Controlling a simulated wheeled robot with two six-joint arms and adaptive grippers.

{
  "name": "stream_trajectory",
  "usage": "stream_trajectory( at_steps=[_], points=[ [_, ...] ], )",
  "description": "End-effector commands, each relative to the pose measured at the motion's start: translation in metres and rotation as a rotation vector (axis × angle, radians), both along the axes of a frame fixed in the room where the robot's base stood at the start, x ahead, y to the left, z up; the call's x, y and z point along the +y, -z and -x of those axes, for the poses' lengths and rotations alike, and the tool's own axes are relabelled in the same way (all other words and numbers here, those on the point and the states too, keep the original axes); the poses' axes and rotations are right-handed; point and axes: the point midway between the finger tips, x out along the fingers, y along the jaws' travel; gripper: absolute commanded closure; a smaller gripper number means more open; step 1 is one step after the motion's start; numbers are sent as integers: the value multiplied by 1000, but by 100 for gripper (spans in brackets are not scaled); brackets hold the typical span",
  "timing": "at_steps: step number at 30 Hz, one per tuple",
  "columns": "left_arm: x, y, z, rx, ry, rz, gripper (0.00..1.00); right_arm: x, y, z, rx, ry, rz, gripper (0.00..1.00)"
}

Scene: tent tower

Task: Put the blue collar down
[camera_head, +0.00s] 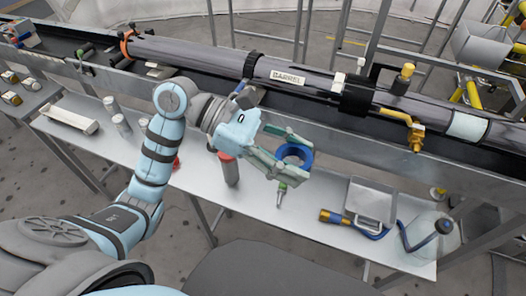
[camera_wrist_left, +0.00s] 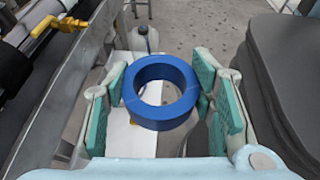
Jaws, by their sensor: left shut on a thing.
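The blue collar (camera_head: 307,157) is a thick ring held between the fingers of my left gripper (camera_head: 289,154). In the left wrist view the collar (camera_wrist_left: 162,119) sits between the green pads of the left gripper (camera_wrist_left: 161,90), with its hole showing. In the head view the collar appears over the grey bench (camera_head: 262,205); its exact height above the surface is hard to judge. My right gripper is not in view.
A grey tray (camera_head: 371,201), a blue-and-yellow tool (camera_head: 338,217) and a clear bottle (camera_head: 428,232) stand at the bench's right. The long barrel (camera_head: 215,61) runs behind the bench.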

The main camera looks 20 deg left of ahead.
Motion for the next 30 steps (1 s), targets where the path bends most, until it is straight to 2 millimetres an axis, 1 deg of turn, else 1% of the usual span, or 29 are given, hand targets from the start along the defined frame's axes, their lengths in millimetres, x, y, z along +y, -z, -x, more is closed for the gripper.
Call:
stream_trajectory(
  at_steps=[1, 3, 5, 8, 12, 16, 23, 26, 30],
  points=[
    [-10, -7, 0, -4, 46, 7, 79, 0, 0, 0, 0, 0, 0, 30],
    [-19, -10, 0, 0, 97, 4, 79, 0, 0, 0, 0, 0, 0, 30],
    [-23, -12, 1, 0, 121, 0, 79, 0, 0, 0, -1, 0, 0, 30],
    [-18, -20, 5, -2, 84, -10, 79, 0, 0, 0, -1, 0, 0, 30],
    [0, -39, 12, -2, -56, -14, 79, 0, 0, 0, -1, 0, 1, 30],
    [10, -51, 16, 0, -139, -10, 79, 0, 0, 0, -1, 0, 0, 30],
    [9, -59, 16, 1, -154, -1, 79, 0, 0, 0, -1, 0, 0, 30],
    [6, -70, 11, -1, -160, 0, 79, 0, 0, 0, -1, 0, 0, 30],
    [3, -94, 3, -3, -180, -2, 79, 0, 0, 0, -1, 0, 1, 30]
  ],
)
